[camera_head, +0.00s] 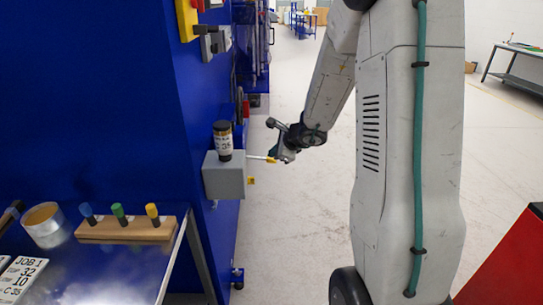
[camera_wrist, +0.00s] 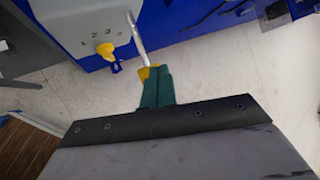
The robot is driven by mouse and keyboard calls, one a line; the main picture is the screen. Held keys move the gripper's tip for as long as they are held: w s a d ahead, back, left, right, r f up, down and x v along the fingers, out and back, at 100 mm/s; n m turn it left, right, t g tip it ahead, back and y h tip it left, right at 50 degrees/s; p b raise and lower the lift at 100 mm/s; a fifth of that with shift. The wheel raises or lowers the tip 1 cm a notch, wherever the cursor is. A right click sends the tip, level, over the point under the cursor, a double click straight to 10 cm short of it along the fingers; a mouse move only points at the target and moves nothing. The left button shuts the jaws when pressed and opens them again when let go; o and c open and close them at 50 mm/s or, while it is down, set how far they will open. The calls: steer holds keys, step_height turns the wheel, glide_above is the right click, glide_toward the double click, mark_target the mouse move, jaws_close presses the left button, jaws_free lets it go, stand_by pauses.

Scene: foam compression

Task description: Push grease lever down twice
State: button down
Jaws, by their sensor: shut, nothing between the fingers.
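The grease lever (camera_head: 257,158) is a thin silver rod with a yellow end. It sticks out to the right from a grey box (camera_head: 225,180) on the blue machine's side, looking nearly level. In the wrist view the lever (camera_wrist: 137,40) runs down to its yellow end, partly hidden behind my fingertips. My gripper (camera_head: 279,155) is at the lever's outer end; its teal fingers (camera_wrist: 156,80) are shut with nothing between them. The fingertips overlap the yellow end in the picture; I cannot tell whether they touch it.
A yellow knob (camera_wrist: 105,50) with numbers sits on the grey box, below the lever. A dark-capped grease container (camera_head: 222,141) stands on the box. A metal table (camera_head: 105,270) with colour-tipped tools in a wooden block is at lower left.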

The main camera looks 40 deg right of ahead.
steer(key=shift+f, duration=0.5)
stand_by(0.6)
stand_by(0.3)
steer(key=shift+r, duration=1.75)
steer(key=shift+r, duration=2.5)
